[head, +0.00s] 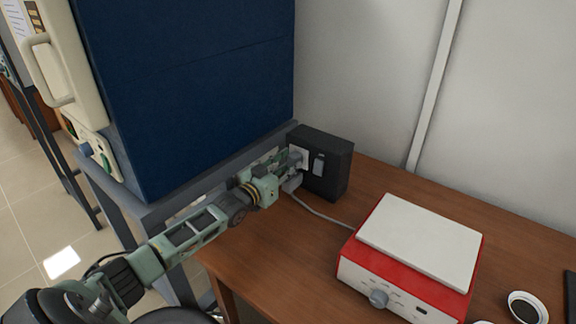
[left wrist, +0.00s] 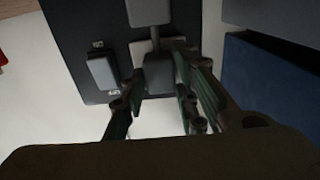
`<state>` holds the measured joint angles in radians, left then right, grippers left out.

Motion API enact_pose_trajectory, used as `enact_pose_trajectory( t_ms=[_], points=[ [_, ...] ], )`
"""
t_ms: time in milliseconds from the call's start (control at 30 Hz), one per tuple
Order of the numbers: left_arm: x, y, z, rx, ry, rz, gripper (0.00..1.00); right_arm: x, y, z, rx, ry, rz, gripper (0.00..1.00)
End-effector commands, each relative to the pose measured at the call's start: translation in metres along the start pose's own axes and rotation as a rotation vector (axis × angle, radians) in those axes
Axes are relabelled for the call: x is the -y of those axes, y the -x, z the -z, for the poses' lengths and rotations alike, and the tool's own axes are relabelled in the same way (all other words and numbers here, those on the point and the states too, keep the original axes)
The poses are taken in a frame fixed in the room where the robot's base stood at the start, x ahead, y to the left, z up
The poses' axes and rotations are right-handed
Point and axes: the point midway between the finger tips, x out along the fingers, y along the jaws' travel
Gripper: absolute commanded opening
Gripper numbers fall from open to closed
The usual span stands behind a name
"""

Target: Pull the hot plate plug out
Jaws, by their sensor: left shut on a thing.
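The hot plate (head: 415,245) is a red box with a white top on the wooden table. Its pale cable runs left to the grey plug (head: 291,185), at the black socket box (head: 338,172). My left gripper (head: 287,167) is at the socket face, shut on the plug, partly hiding it. In the left wrist view the grey plug (left wrist: 159,82) lies between the fingers (left wrist: 160,76), in front of the pale socket plate (left wrist: 140,48). I cannot tell how deep it sits in the socket. My right gripper is out of view.
A blue furnace cabinet (head: 190,80) on a grey stand (head: 150,212) rises just left of the arm. A grey switch (head: 318,165) is beside the plug. A white wall (head: 365,70) stands behind. A small round dish (head: 524,308) is at lower right. The table between box and hot plate is mostly clear.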

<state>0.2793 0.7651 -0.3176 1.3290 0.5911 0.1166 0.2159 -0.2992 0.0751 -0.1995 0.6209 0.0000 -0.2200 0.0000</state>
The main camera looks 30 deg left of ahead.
Motion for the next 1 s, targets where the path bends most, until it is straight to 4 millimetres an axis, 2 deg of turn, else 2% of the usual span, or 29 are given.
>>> enact_pose_trajectory(
  t_ms=[333,633,967,1000],
  points=[
    [0.0,0.001,0.0,0.001,0.0,0.0,0.0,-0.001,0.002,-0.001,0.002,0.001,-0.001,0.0],
    [-0.001,0.035,0.002,0.004,0.001,-0.001,0.0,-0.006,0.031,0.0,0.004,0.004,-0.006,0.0],
    [-0.001,0.04,-0.002,0.003,0.0,-0.001,0.0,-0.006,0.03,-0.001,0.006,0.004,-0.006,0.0],
    [-0.001,0.04,-0.002,0.003,0.0,-0.001,0.28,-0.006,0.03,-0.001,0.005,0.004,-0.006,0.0]
  ],
)
